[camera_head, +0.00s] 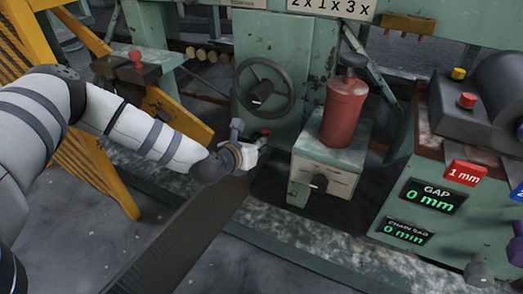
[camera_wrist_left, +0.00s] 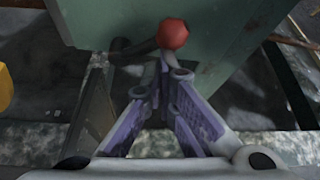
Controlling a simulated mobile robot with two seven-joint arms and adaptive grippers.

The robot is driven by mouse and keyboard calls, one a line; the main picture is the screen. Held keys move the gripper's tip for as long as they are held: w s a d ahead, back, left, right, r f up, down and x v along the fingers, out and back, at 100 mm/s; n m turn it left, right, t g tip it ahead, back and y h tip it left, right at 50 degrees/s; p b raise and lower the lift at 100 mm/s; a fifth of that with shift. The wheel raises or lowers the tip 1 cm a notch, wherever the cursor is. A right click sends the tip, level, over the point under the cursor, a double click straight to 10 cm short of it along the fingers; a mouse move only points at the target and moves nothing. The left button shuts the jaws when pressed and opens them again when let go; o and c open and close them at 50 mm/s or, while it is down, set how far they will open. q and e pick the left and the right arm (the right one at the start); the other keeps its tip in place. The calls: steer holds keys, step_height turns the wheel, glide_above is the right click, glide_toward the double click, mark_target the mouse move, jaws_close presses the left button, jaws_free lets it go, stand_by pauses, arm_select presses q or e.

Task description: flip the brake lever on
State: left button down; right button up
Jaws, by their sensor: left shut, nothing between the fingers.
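The brake lever appears to be the short dark lever with a red knob (camera_head: 265,132) on the green machine, below the dark handwheel. The red knob (camera_wrist_left: 173,34) is also near the top middle of the left wrist view. My left gripper (camera_head: 245,142) is right beside the knob in the head view. In the wrist view the purple fingers of my left gripper (camera_wrist_left: 160,80) meet at the tips, just below the knob, with nothing between them. Whether they touch the lever is unclear. A purple and grey part at the right edge of the head view may be my right gripper (camera_head: 516,245), mostly cut off.
The handwheel (camera_head: 263,88) is just above the lever. A panel (camera_head: 432,196) reads GAP 0 mm. A yellow frame (camera_head: 100,150) stands left behind my arm.

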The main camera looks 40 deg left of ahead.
arm_select(q)
steer(key=shift+s+a+r, duration=0.1)
steer(key=shift+a+r, duration=0.1)
steer(key=shift+r, duration=0.15)
arm_select(e)
steer(key=shift+s+f, duration=0.1)
steer(key=shift+f, duration=0.05)
arm_select(q)
steer(key=shift+f, duration=0.1)
stand_by(0.4)
